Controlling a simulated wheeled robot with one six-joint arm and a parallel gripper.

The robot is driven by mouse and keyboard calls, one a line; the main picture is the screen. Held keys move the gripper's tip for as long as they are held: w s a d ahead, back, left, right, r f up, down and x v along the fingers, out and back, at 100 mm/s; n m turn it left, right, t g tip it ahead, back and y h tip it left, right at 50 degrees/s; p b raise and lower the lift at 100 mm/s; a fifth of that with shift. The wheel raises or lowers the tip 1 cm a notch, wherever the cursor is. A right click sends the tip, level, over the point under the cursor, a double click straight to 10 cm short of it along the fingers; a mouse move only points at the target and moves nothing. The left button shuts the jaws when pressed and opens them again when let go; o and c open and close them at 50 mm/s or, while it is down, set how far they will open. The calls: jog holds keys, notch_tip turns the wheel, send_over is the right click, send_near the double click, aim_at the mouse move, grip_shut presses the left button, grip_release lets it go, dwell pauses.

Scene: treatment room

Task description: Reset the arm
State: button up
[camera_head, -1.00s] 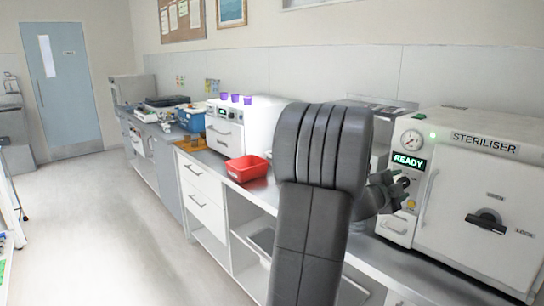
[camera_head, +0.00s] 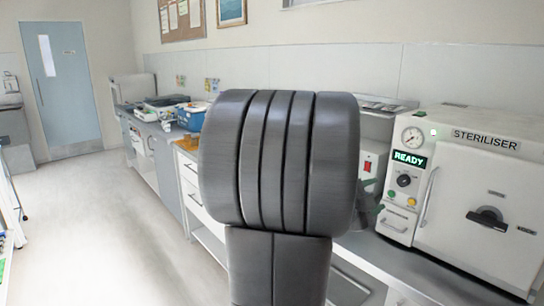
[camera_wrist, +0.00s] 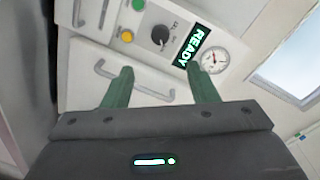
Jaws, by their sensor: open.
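My gripper (camera_wrist: 160,92) is open in the wrist view, its two green fingers apart with nothing between them. Beyond the fingers is the front of the white steriliser (camera_head: 480,190), with its lit READY display (camera_wrist: 194,48), dial, knob and handles. In the wrist view this front appears tilted. In the head view my dark arm fills the middle and hides most of my gripper; only a small dark part shows at the arm's right edge, left of the steriliser.
A long grey counter (camera_head: 385,262) with drawers runs along the wall. My arm hides the counter's middle. Open floor (camera_head: 100,230) lies at the left, leading to a blue door (camera_head: 62,85).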

jog(key=x, duration=1.4)
jog(key=shift+s+p, duration=0.1)
jog(key=shift+p, duration=0.3)
jog(key=shift+n+p, duration=0.5)
jog(key=shift+p, duration=0.05)
jog(key=shift+a+r+n+p, duration=0.15)
jog(key=shift+n+p, duration=0.55)
jog(key=shift+n, duration=0.4)
jog(key=n+p, duration=0.5)
jog(key=n, duration=0.1)
jog(key=shift+h, duration=0.4)
jog(key=b, duration=0.2)
send_near(402, 181)
jog(key=shift+s+a+n, duration=0.15)
jog(key=shift+s+a, duration=0.4)
jog(key=shift+a, duration=0.25)
jog(key=shift+s+a+n, duration=0.15)
jog(key=shift+s+a, duration=0.4)
jog(key=shift+a, duration=0.3)
